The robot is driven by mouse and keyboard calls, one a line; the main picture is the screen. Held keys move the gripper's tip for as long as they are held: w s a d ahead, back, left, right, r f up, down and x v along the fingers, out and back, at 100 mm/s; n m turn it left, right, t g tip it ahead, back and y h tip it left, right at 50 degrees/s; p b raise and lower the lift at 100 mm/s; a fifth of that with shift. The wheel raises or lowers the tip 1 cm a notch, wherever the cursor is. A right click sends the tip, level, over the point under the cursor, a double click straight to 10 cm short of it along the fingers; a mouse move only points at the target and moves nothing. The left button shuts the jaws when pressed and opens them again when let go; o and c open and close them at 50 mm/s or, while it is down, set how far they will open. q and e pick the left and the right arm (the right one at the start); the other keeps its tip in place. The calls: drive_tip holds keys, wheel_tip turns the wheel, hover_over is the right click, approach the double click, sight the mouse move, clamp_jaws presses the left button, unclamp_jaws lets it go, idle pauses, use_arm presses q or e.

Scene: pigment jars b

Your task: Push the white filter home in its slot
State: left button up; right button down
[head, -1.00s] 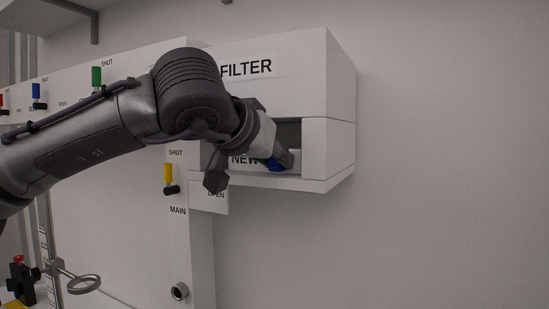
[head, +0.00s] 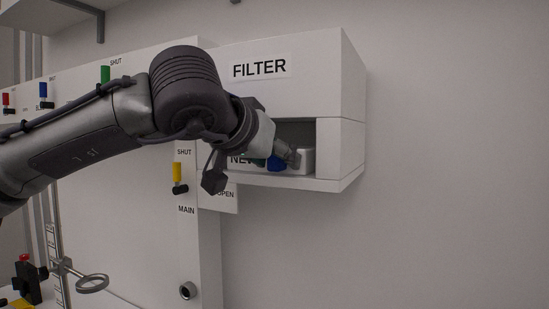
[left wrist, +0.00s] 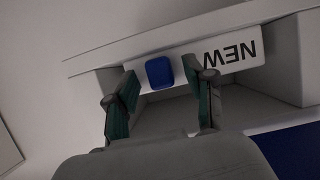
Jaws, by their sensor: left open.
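The white filter (head: 306,160) has a black NEW label and a blue knob (head: 274,164). It sits low in the open slot of the FILTER housing (head: 285,100), with a dark gap above it. How deep it sits is hard to tell. My left gripper (head: 276,158) reaches into the slot opening and hides part of the filter's face. In the left wrist view the filter (left wrist: 235,57) appears upside down. The open fingers (left wrist: 160,76) stand on either side of the blue knob (left wrist: 159,72), apart from it. My right gripper is out of view.
A panel left of the housing carries a yellow valve handle (head: 177,172), blue (head: 43,91) and green (head: 105,75) handles. A ring clamp (head: 92,284) stands at lower left. The wall right of the housing is clear.

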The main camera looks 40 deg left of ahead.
use_arm(q)
drive_tip(key=v, duration=1.2)
idle(0.4)
